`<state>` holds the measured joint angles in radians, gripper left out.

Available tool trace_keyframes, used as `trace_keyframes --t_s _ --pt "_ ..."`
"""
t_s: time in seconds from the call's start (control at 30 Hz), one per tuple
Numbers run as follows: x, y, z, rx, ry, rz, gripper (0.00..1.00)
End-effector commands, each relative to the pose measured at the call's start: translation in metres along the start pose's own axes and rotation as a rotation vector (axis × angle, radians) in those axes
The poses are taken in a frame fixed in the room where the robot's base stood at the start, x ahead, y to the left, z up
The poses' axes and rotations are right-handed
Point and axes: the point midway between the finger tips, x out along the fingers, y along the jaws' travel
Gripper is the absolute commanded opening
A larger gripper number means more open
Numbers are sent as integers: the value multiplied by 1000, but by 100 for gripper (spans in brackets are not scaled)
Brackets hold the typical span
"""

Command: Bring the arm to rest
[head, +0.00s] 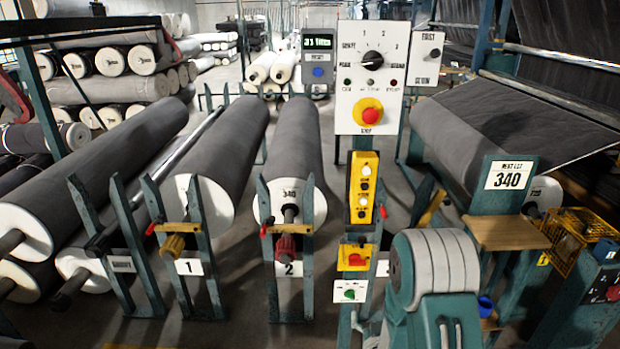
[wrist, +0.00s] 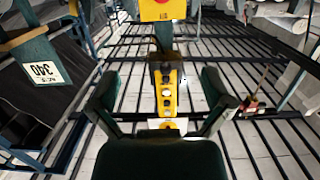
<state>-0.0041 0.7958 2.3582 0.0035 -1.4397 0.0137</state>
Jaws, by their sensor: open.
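My gripper (wrist: 160,85) shows in the wrist view with its two dark green fingers spread wide apart, one on each side. Nothing is held between them. The yellow push-button box (wrist: 167,90) on the control post shows in the gap, beyond the fingers; I cannot tell how far. In the head view, a teal and grey ribbed part of my arm (head: 437,270) stands at the lower right of the middle. My fingertips do not show in that view.
The control post carries a panel with a red button (head: 369,115) and the yellow box (head: 363,188). Grey rolls (head: 295,150) lie on stands to the left. A roll frame with a 340 sign (head: 510,175) and a yellow basket (head: 570,235) stand to the right.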

Motion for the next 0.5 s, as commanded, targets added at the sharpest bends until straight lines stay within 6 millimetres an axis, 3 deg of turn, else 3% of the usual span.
trace_keyframes --t_s 0.27,0.5 --pt "1 -1 -61 -2 -142 2 100" --pt "-24 -1 -112 -3 -295 3 100"
